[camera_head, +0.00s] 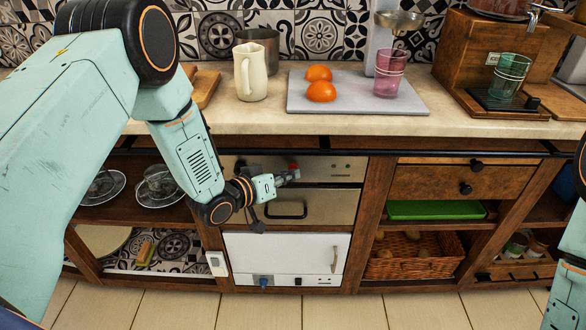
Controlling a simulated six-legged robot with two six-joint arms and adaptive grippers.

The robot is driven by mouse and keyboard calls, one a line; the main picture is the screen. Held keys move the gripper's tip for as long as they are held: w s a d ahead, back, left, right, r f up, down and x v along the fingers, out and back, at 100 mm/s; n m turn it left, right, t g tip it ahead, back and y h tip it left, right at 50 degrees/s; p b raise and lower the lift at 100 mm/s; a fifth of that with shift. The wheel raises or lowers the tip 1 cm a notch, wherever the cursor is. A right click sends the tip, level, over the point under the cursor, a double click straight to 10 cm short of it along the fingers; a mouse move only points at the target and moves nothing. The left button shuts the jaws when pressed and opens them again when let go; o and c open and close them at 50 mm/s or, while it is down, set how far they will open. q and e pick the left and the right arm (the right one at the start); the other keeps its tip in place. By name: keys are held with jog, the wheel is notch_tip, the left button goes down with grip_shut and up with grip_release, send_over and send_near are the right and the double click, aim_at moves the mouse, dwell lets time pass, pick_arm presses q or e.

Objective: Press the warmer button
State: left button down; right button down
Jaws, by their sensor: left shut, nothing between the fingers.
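A steel-fronted appliance (335,205) is built into the shelving under the counter. Its upper panel has a red round button (293,166) and small dark controls to the right. A white-fronted unit (290,251) below it has a blue knob (263,282) and a handle. I cannot tell for certain which unit is the warmer. My left gripper (289,177) is shut and empty, its tips in front of the panel just below the red button in the picture. Contact cannot be told. The gripper and wrist hide the panel's left part. My right gripper is out of view.
A pitcher (251,72), a grey board (350,107) with two oranges (321,91) and a pink glass (389,74) stand on the counter. A glass (508,75) sits on a black plate at right. A dark rail (420,153) runs under the counter edge.

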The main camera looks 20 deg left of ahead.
pick_arm(q)
jog(key=shift+w+a, duration=0.1)
jog(key=shift+w, duration=0.1)
dwell(0.6)
jog(key=shift+s+d+p, duration=0.25)
jog(key=shift+s+p, duration=0.1)
jog(key=shift+s, duration=0.45)
jog(key=shift+s+d+p, duration=0.25)
jog(key=shift+s+p, duration=0.05)
jog(key=shift+s, duration=0.5)
jog(key=shift+s+d+p, duration=0.2)
jog(key=shift+s+p, duration=0.05)
jog(key=shift+s, duration=0.55)
jog(key=shift+s+d+p, duration=0.25)
jog(key=shift+s+p, duration=0.05)
jog(key=shift+s, duration=0.5)
